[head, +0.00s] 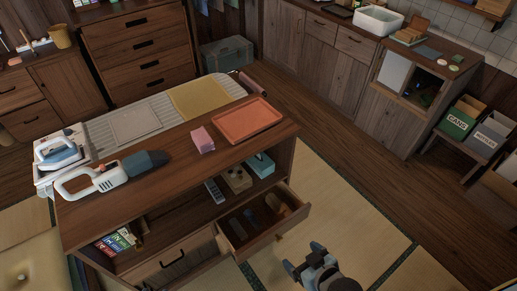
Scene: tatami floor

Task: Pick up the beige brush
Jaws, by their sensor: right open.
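An open drawer (262,238) sticks out from the front of the wooden island. Several small dark and brown items lie in it. One tan-brown item (285,210) lies at the drawer's right end; it may be the beige brush, but it is too small and dim to tell. My right gripper (304,258) is open and empty, to the right of and nearer than the drawer, apart from it. My left gripper is not in view.
The shelf above the drawer holds a teal box (261,165). Tatami floor (345,205) right of the island is clear.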

